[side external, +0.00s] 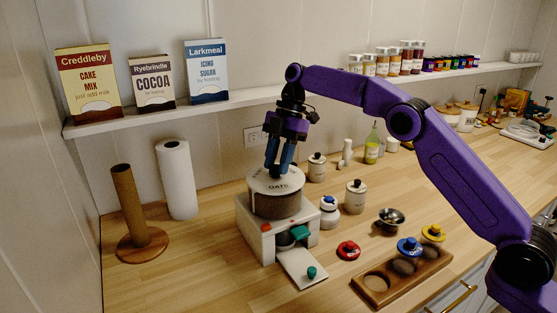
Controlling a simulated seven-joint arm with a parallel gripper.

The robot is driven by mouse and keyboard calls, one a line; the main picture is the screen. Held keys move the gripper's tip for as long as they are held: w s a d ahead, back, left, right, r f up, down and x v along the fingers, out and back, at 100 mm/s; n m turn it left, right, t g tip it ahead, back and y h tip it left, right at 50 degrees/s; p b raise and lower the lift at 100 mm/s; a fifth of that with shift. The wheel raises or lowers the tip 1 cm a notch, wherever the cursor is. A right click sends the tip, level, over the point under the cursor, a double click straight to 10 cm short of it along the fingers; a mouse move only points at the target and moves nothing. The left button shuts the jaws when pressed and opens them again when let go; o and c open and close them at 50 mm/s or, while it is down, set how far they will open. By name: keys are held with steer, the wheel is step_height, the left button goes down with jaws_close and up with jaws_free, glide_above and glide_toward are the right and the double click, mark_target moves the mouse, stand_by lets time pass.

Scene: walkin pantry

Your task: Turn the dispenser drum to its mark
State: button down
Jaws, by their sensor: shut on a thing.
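The dispenser (262,238) is a pale box on the wooden counter. Its drum (275,204) sits on top, brown around the side with a white top lettered "OATS". My gripper (277,170) points down from above, its blue fingers at the top of the drum. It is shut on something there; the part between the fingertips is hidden. The mark on the drum is too small to make out. A red button, a green part and a pulled-out white tray (303,270) with a green knob show at the dispenser's front.
A paper roll (177,180) and a brown tube holder (138,235) stand left. Canisters (355,197) and a white-and-blue jar (328,205) stand close right. A red-knobbed lid (348,250) and a wooden rack (372,287) lie in front. A shelf (140,119) with boxes runs behind.

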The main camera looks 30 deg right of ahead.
steer(key=shift+n, duration=0.7)
steer(key=shift+n+g+h, duration=0.3)
steer(key=shift+n+g, duration=0.1)
steer(key=shift+n, duration=0.1)
steer(key=c, duration=0.8)
jaws_free()
